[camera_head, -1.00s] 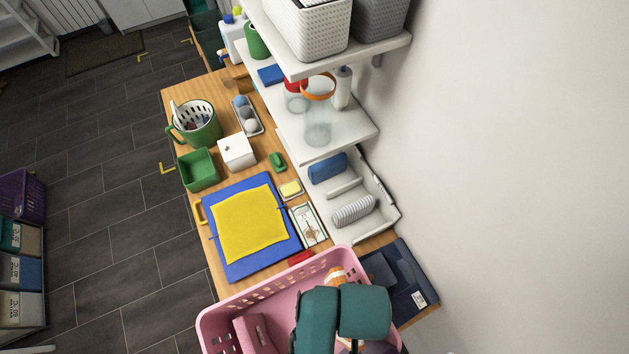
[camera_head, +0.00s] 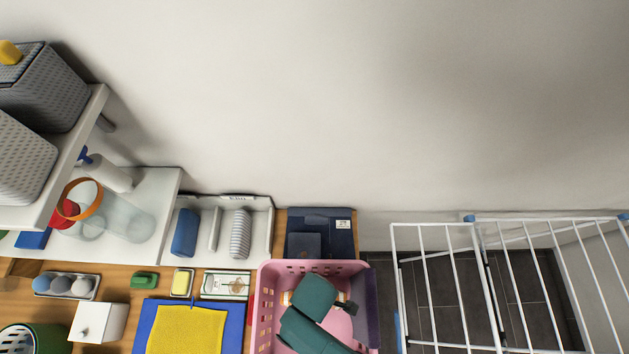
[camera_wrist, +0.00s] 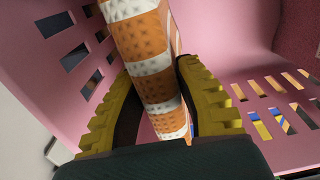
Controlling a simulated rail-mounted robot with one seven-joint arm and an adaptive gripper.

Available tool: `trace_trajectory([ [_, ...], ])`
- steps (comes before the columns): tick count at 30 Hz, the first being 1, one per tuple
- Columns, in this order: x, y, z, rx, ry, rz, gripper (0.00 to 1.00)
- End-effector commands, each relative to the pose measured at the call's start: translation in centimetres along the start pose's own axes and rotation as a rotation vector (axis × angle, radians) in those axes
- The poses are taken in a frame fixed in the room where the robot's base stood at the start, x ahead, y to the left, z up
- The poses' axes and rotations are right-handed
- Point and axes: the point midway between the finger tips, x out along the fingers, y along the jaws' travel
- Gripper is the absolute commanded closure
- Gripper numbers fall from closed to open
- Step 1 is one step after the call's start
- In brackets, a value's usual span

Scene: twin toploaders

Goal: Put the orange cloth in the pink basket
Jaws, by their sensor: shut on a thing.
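The orange cloth (camera_wrist: 140,40) is a roll with orange and white bands. My gripper (camera_wrist: 160,105) is shut on it, with one yellow ribbed finger on each side. In the head view my teal arm links cover the gripper and most of the roll; only a bit of the orange cloth (camera_head: 287,298) shows beside them. The pink basket (camera_head: 262,300) stands at the right end of the wooden counter. Pink slotted walls (camera_wrist: 70,85) surround the cloth in the wrist view, so the roll is in or just over the basket. I cannot tell whether it touches the bottom.
A dark cloth (camera_head: 372,300) hangs at the basket's right side. A dark blue folder-like item (camera_head: 320,222) lies behind the basket. A yellow cloth on a blue one (camera_head: 187,330) lies to the left. A white wire rack (camera_head: 470,280) stands to the right. A shelf (camera_head: 90,110) overhangs the left.

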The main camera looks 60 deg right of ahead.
Motion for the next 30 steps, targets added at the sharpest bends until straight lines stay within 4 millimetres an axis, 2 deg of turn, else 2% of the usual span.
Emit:
trace_trajectory([
  [3, 1.1, 0.0, -0.1, 0.000, 0.001, 0.001, 1.00],
  [12, 1.3, 0.0, 0.0, 0.000, 0.001, 0.001, 1.00],
  [13, 1.3, 0.0, 0.0, 0.000, 0.001, 0.001, 0.61],
  [15, 1.3, 0.0, 0.0, 0.000, 0.002, 0.001, 0.48],
  [25, 1.0, 0.0, -0.1, 0.000, 0.002, 0.002, 0.46],
  [30, -1.7, 0.1, -0.1, 0.001, 0.006, 0.004, 0.46],
])
